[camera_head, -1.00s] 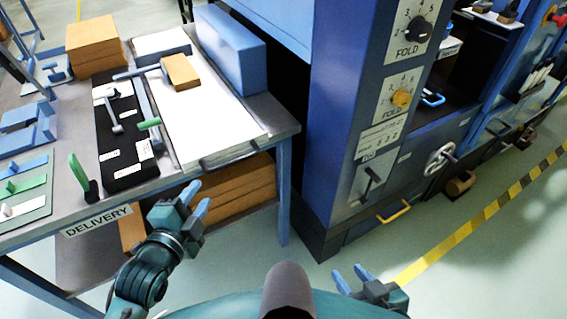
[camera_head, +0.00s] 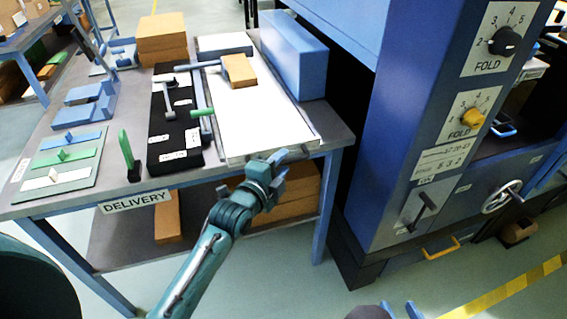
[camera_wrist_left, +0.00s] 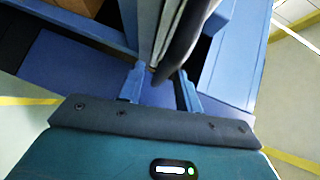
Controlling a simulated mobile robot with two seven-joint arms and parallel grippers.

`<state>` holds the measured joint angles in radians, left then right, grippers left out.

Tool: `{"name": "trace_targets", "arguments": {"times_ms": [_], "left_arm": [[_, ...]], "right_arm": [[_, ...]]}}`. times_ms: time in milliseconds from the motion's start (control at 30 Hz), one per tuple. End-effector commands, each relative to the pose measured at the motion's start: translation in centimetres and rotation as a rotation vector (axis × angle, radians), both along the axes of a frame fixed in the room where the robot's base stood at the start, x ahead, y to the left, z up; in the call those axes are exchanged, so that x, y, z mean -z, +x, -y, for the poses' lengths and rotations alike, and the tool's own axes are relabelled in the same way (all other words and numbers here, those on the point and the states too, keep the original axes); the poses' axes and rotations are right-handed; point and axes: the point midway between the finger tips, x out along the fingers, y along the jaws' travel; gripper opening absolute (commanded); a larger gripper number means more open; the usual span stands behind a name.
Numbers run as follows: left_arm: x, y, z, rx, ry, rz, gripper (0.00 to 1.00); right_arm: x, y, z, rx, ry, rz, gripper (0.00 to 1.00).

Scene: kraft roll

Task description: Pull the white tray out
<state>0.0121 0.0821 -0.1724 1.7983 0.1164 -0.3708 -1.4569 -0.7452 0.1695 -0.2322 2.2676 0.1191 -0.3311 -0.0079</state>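The white tray (camera_head: 262,122) lies flat on the delivery table, with a small orange-brown block (camera_head: 239,70) on its far part. In the head view my left gripper (camera_head: 284,164) is at the tray's front edge and hides part of the handle there. In the left wrist view a dark bar, seemingly the tray handle (camera_wrist_left: 182,42), reaches down between the fingertips (camera_wrist_left: 158,84). The fingers stand apart, and I cannot tell whether they touch it.
The table (camera_head: 322,128) holds a long blue box (camera_head: 294,55) right of the tray and a black panel (camera_head: 173,125) with levers left of it. A blue machine column (camera_head: 400,130) stands close on the right. Brown stacks (camera_head: 290,190) lie on the lower shelf.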

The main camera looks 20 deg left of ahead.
Motion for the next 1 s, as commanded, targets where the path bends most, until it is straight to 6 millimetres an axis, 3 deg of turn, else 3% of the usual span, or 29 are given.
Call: {"name": "trace_targets", "arguments": {"times_ms": [133,467,900,1000], "left_arm": [[0.2,1.3,0.2,-0.001,0.000,0.001,0.34],[0.2,1.6,0.3,-0.001,0.000,0.000,0.34],[0.3,1.5,0.3,0.000,0.000,0.000,0.00],[0.3,1.5,0.3,0.000,0.000,0.000,0.00]], "right_arm": [[-0.2,0.0,0.2,0.005,-0.002,0.008,0.36],[-0.3,-0.3,0.3,0.005,-0.001,0.007,0.36],[0.0,-0.4,0.1,0.003,-0.001,-0.001,0.36],[0.1,-0.4,0.1,0.002,-0.001,-0.001,0.36]]}}
